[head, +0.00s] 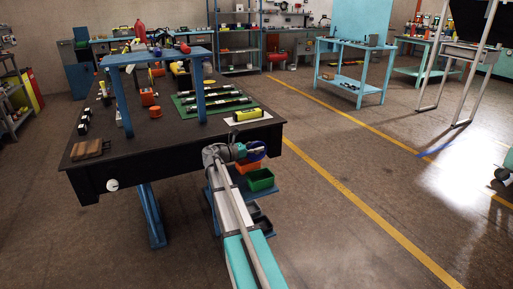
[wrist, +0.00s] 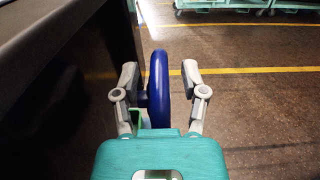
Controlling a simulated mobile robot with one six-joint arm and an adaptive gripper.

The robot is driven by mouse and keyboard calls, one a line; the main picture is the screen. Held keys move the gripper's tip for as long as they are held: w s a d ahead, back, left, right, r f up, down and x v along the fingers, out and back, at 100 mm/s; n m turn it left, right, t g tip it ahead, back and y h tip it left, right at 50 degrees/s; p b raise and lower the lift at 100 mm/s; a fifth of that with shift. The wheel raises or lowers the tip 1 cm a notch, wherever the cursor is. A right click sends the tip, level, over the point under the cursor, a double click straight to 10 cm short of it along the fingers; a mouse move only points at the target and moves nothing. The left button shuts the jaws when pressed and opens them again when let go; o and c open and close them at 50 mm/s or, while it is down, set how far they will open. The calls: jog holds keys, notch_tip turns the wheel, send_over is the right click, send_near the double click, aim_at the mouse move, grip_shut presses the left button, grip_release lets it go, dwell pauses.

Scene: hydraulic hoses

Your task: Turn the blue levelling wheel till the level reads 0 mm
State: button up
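The blue levelling wheel (wrist: 158,90) stands edge-on in the wrist view, beside the dark bench side. My gripper (wrist: 160,72) is open around it, one finger on each side. A gap shows between the wheel and the right finger, and a smaller one at the left finger. In the head view my gripper (head: 240,152) is at the bench's front right corner, and the wheel (head: 254,148) shows partly behind it. A yellow level-like block (head: 248,115) lies on a white plate on the bench top. I cannot read any level value.
The dark bench (head: 140,155) carries a blue frame (head: 128,103), a green mat (head: 187,108) with several bars, and a wooden block (head: 87,149). A green bin (head: 261,180) and an orange bin sit below the corner.

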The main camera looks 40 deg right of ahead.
grip_shut()
jog(key=shift+f+b, duration=0.15)
jog(key=shift+b, duration=0.25)
jog(key=shift+a+f+h+b, duration=0.1)
jog(key=shift+h+b, duration=0.5)
jog(key=shift+b, duration=0.15)
jog(key=h+b, duration=0.1)
jog(key=b, duration=0.1)
jog(key=g+h+b, duration=0.1)
jog(key=b, duration=0.2)
jog(key=shift+w+a+h, duration=0.15)
jog(key=shift+a+h, duration=0.1)
jog(key=shift+h, duration=0.15)
jog(key=shift+a+h, duration=0.1)
jog(key=shift+h, duration=0.2)
jog(key=shift+r, duration=0.2)
jog(key=shift+o, duration=0.6)
grip_release()
jog(key=shift+r+y+p, duration=0.2)
jog(key=shift+y+p, duration=0.3)
jog(key=shift+p, duration=0.2)
